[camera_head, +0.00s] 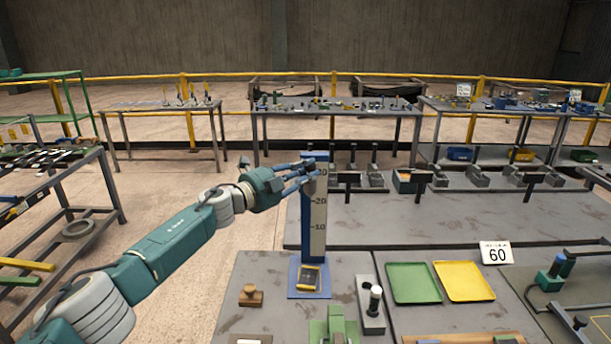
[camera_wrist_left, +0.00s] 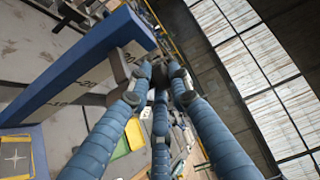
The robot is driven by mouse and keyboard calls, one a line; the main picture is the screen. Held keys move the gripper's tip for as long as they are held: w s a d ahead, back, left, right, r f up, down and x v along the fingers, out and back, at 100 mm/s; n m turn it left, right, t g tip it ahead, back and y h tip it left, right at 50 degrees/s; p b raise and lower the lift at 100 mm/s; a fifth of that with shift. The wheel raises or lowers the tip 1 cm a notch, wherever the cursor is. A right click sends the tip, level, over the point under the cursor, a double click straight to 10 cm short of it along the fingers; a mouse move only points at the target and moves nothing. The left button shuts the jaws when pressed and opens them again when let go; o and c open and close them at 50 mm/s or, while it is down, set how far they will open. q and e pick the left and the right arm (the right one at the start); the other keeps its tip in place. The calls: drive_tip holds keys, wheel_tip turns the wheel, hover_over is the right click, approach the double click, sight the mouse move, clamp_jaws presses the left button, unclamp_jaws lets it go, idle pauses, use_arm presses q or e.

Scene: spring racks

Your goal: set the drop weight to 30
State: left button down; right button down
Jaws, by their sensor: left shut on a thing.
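A tall blue post (camera_head: 304,215) with a pale scale (camera_head: 318,205) stands on a blue base (camera_head: 297,292). The scale reads 10, 20 and, near the top, 30. My left gripper (camera_head: 311,171) is at the upper end of the post, level with the 30 mark, and partly covers it. Its blue fingers (camera_wrist_left: 160,74) are closed on the grey drop weight (camera_wrist_left: 119,66) beside the scale in the left wrist view. The fingers hide much of the weight, so its exact reading is unclear. My right gripper is not in view.
Green (camera_head: 412,283) and yellow (camera_head: 463,281) trays lie right of the post. A sign reading 60 (camera_head: 496,253) stands behind them. A wooden-knobbed block (camera_head: 250,296) sits left of the base. A metal cylinder on a block (camera_head: 374,303) stands to its right.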

use_arm(q)
drive_tip(key=c, duration=1.6)
unclamp_jaws()
drive_tip(key=shift+c, duration=0.2)
drive_tip(key=v, duration=1.2)
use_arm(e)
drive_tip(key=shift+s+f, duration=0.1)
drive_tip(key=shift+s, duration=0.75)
use_arm(q)
drive_tip(key=shift+d, duration=0.1)
